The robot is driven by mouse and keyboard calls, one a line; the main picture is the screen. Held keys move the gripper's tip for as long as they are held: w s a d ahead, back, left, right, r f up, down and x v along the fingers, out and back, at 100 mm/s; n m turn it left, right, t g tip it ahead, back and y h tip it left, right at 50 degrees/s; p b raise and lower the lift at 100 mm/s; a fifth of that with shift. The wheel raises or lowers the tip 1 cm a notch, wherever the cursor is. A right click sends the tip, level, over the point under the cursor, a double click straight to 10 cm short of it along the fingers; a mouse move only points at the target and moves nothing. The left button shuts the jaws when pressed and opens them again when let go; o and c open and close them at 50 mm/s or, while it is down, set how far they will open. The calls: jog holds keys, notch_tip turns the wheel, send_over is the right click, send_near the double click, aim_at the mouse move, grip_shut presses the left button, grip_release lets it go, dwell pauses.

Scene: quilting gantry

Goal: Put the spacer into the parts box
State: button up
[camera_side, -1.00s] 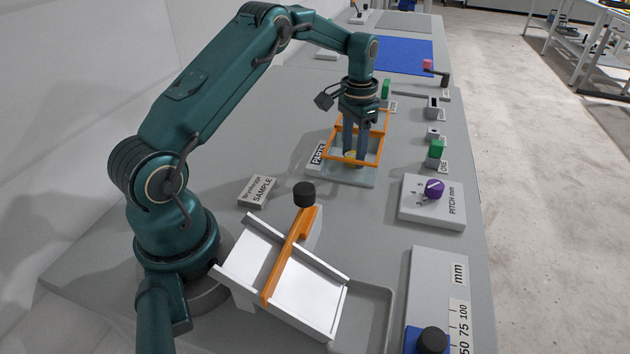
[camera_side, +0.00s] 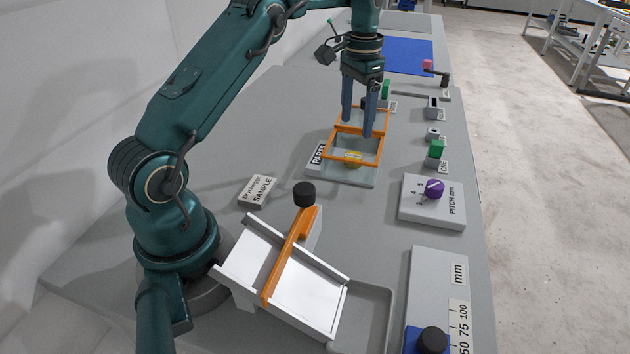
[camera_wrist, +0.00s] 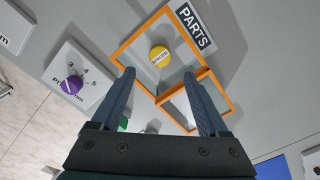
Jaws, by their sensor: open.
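The yellow spacer (camera_side: 353,159) lies inside the parts box (camera_side: 343,181), in its near compartment. It also shows in the wrist view (camera_wrist: 160,56), where its label faces up. The box has orange rims (camera_wrist: 131,40), clear-looking walls and a divider, and a PARTS label beside it. My gripper (camera_side: 357,130) is above the box, apart from the spacer. Its two fingers are spread and empty, and they show in the wrist view (camera_wrist: 160,88).
A dial block with a purple knob (camera_side: 434,188) stands right of the box. A green button (camera_side: 436,149) is farther back. A white tilted tray with an orange bar (camera_side: 290,255) and a SAMPLE block (camera_side: 258,191) are in front. Bare table lies left of the box.

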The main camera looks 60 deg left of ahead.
jog(key=s+d+r+t, duration=0.3)
jog(key=s+d+r, duration=0.65)
jog(key=r, duration=0.25)
jog(key=s+d+f+t, duration=0.1)
jog(key=s+d+f, duration=0.2)
jog(key=s, duration=0.2)
jog(key=s+d+f+t, duration=0.1)
jog(key=s+d+f, duration=0.2)
jog(key=s, duration=0.3)
jog(key=shift+s+t, duration=0.25)
jog(key=shift+t, duration=0.05)
jog(key=shift+a, duration=0.1)
